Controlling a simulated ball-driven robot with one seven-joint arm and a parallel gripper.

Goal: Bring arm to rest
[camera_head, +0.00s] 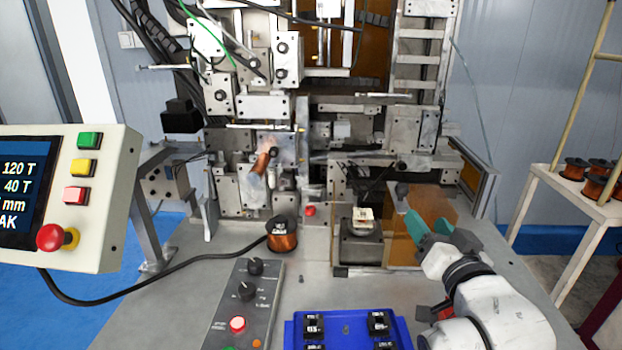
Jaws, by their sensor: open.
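My gripper (428,226) has two teal fingers and is at the right of the head view, on the end of my white arm. It is open, and I see nothing between its fingers. It points toward the machine, beside an amber see-through panel (436,203). The fingertips look near that panel; I cannot tell whether they touch it. The coil winder (265,107), a grey metal machine of many plates and blocks, stands at the back centre. A small pale part (363,216) sits on a fixture left of my gripper.
A blue tray (292,330) with black parts lies at the front. A copper spool (282,238) and a grey control box (240,300) stand left of it. A screen panel (65,200) is at far left. A rack with copper spools (577,168) is at right.

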